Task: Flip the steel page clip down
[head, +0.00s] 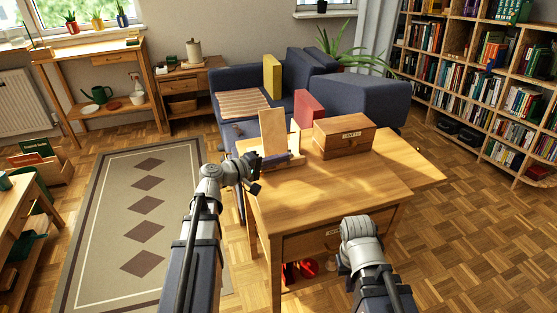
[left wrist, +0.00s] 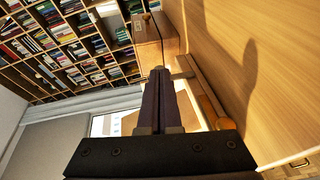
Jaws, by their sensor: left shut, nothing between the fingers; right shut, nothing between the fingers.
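A wooden book stand (head: 272,128) with a pale upright board stands at the back left of the desk. My left gripper (head: 288,157) is at the front of the stand, low by its ledge, with its dark fingers pointing right. In the left wrist view the fingers (left wrist: 159,75) are shut with nothing between them. A pale strip (left wrist: 190,108) and a brown ledge (left wrist: 213,106) of the stand show beside them. I cannot make out the steel page clip; the fingers hide part of the stand. My right arm is over the desk's front right, its fingers hidden.
A labelled wooden box (head: 344,137) stands on the desk right of the stand; it also shows beyond my left fingertips in the left wrist view (left wrist: 148,42). The desk top (head: 325,190) is clear in the middle. A blue sofa (head: 365,97) is behind.

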